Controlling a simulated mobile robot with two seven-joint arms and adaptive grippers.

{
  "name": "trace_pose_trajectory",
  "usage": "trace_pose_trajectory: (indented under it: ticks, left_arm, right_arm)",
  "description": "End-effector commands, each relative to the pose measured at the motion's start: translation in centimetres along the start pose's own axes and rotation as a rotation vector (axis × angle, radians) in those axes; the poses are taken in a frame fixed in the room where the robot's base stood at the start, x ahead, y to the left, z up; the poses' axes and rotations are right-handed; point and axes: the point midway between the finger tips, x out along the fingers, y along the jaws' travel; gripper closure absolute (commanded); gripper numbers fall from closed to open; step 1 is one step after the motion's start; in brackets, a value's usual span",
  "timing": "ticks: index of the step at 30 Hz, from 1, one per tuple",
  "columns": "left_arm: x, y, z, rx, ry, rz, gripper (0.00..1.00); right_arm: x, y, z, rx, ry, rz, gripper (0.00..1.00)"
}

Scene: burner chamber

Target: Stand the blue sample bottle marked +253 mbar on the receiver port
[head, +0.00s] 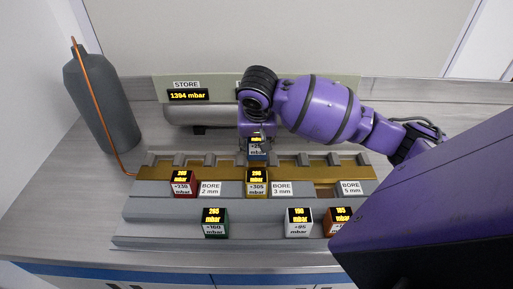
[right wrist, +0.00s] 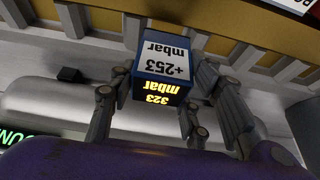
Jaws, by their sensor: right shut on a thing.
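I cannot tell whether the bottle touches the rack below. No receiver port can be made out; my right arm covers part of the area behind the rack. My left gripper is out of view.
The stepped rack (head: 160,229) holds a red bottle (head: 183,183), a yellow bottle (head: 257,182), a green bottle (head: 214,222), a white bottle (head: 298,222) and an orange bottle (head: 340,221). A STORE display (head: 188,96) reads 1394 mbar. A grey cylinder (head: 103,105) with a copper pipe stands left.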

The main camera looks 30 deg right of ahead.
Motion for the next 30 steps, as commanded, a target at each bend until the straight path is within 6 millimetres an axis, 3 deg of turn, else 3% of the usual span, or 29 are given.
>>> trace_pose_trajectory:
  ticks: [6,12,25,26,30]
  left_arm:
    - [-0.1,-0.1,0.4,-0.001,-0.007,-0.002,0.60]
    - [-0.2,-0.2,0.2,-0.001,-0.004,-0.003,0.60]
    - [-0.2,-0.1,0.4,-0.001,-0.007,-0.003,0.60]
    - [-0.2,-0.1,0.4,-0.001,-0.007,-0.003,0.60]
    - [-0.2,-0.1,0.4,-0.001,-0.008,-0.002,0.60]
  right_arm:
    - [1.9,-0.2,-0.7,0.002,0.001,0.000,0.91]
    - [4.2,-0.3,0.3,0.000,0.003,-0.003,0.91]
    - [5.0,-0.2,0.7,0.001,0.000,-0.002,0.91]
    - [4.9,-0.2,0.7,0.001,0.001,-0.002,0.52]
    - [4.9,-0.2,0.7,0.001,0.001,-0.001,0.37]
